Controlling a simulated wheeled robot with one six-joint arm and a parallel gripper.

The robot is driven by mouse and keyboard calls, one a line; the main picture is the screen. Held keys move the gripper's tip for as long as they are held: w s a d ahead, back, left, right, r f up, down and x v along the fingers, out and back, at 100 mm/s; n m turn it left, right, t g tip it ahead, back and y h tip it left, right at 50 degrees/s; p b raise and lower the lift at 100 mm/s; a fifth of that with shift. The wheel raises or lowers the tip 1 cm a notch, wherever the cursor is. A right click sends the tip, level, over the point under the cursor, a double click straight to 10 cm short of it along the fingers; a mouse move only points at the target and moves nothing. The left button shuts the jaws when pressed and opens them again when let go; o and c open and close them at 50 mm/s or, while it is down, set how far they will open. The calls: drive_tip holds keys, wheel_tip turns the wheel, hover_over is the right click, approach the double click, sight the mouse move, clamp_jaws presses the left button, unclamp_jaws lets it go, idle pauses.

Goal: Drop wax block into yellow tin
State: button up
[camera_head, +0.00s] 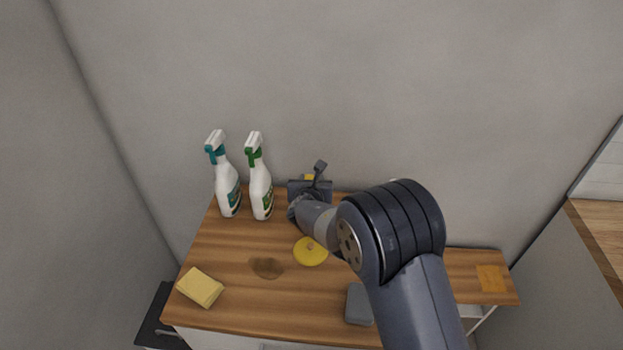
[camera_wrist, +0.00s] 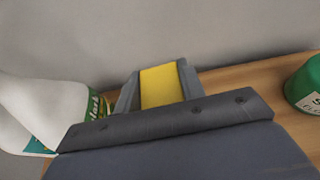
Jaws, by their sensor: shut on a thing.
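My gripper (camera_head: 310,181) is at the back of the wooden counter, close to the wall and right of two spray bottles. It is shut on a yellow block, which I take as the wax block (camera_wrist: 161,86); in the wrist view it sits between the two grey fingers. Only a small yellow bit of it shows in the head view (camera_head: 308,177). A round, flat yellow thing with a small knob (camera_head: 311,254) lies on the counter in front of the gripper; it looks like a lid. I see no clear yellow tin; my arm hides part of the counter.
Two white spray bottles, one teal-topped (camera_head: 227,185) and one green-topped (camera_head: 260,185), stand left of my gripper. A yellow sponge (camera_head: 200,287), a brown stain (camera_head: 267,267) and a grey block (camera_head: 358,305) are nearer the front. A green container (camera_wrist: 306,86) is at right in the wrist view.

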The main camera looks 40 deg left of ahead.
drive_tip(key=o, duration=1.1)
drive_tip(key=shift+c, duration=0.2)
drive_tip(key=b+v, duration=0.3)
drive_tip(key=v, duration=0.8)
drive_tip(key=shift+w+a, duration=0.1)
drive_tip(key=p+x, duration=0.3)
drive_tip(key=x, duration=0.7)
drive_tip(key=shift+w, duration=0.15)
drive_tip(key=shift+w+a+r+p, duration=0.1)
drive_tip(key=shift+w+a+p, duration=0.1)
drive_tip(key=shift+w+p, duration=0.1)
drive_tip(key=shift+s+r+p, duration=0.15)
drive_tip(key=shift+r+p, duration=0.35)
drive_tip(key=shift+r, duration=0.5)
